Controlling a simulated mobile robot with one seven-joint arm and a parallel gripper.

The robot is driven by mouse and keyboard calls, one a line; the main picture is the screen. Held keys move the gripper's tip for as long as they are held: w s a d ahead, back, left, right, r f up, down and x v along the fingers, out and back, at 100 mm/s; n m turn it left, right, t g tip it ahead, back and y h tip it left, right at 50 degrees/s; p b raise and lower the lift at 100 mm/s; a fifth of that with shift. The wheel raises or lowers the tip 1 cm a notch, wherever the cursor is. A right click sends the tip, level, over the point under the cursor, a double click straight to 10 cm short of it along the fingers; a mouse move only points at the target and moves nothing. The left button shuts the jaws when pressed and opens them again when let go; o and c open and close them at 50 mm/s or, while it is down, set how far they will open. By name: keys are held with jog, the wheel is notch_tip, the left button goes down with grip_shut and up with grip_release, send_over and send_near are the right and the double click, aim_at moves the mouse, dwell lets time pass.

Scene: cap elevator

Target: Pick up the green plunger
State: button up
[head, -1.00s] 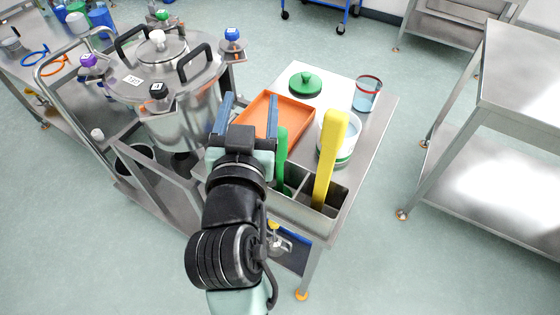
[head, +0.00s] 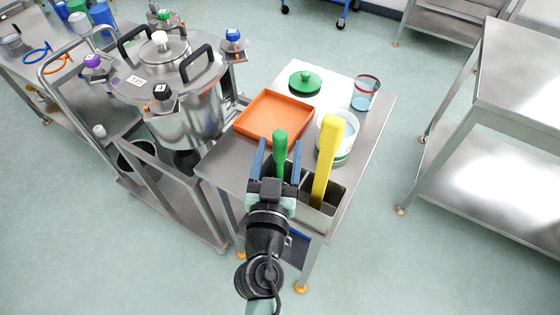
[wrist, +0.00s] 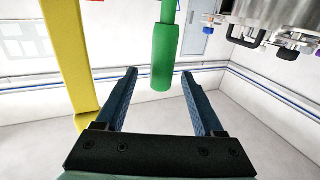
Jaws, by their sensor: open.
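The green plunger (head: 280,148) stands upright in a metal compartment holder (head: 312,217) at the front of the steel table, its lower part hidden inside. In the wrist view its green handle (wrist: 164,58) shows between and beyond the fingers, apart from both. My gripper (head: 275,152) is open and empty, with its two blue fingers on either side of the green handle in the head view. In the wrist view the open fingers (wrist: 160,80) point toward the handle.
A yellow paddle-like tool (head: 328,160) stands in the same holder, close on the right. An orange tray (head: 272,116), a white tub (head: 334,150), a green lid (head: 305,82) and a clear beaker (head: 366,94) are on the table behind. A large steel vessel (head: 180,108) stands at left.

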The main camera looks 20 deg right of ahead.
aim_at(282, 130)
jog(key=shift+f+p+x, duration=0.15)
jog(key=shift+p+x, duration=0.25)
jog(key=shift+x, duration=1.1)
jog(key=shift+f+p+x, duration=0.15)
jog(key=shift+p+x, duration=0.2)
jog(key=shift+x, duration=1.15)
jog(key=shift+a, duration=0.15)
jog(key=shift+c, duration=0.2)
grip_shut()
